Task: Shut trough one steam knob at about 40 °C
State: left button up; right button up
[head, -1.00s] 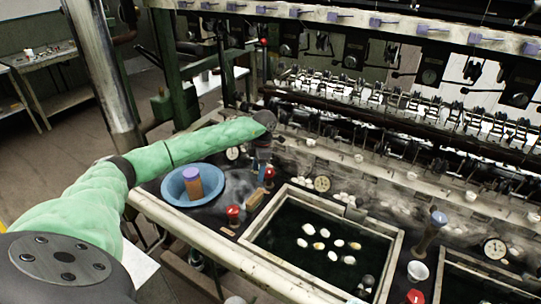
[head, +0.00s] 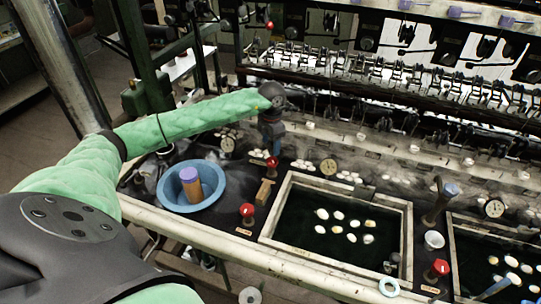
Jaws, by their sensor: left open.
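My left gripper (head: 271,148) points down just above the rear red knob (head: 272,163). Its fingers are small and dark here, and I cannot tell whether they touch the knob. A second red knob (head: 247,210) stands nearer the front rail, with a small label plate by it. Both knobs are left of a framed trough (head: 284,212) of dark water with several pale cocoons (head: 338,226). A round dial (head: 328,167) sits behind the trough; its reading is too small to tell. My right gripper is out of view.
A blue basin (head: 165,188) holding a brown cylinder with a purple top (head: 191,184) is left of the knobs. A wooden block (head: 264,192) lies between the knobs. Reeling machinery fills the back.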

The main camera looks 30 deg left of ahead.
aim_at(272, 160)
pick_arm(q)
jog(key=shift+w+d+n, duration=0.1)
jog(key=shift+w+n, duration=0.05)
jog(key=shift+n, duration=0.25)
jog(key=shift+d, duration=0.15)
jog(key=shift+f+n, duration=0.15)
jog(key=shift+n, duration=0.25)
notch_tip(272, 160, down, 6)
jog(key=p, duration=0.4)
jog(key=shift+f, duration=0.75)
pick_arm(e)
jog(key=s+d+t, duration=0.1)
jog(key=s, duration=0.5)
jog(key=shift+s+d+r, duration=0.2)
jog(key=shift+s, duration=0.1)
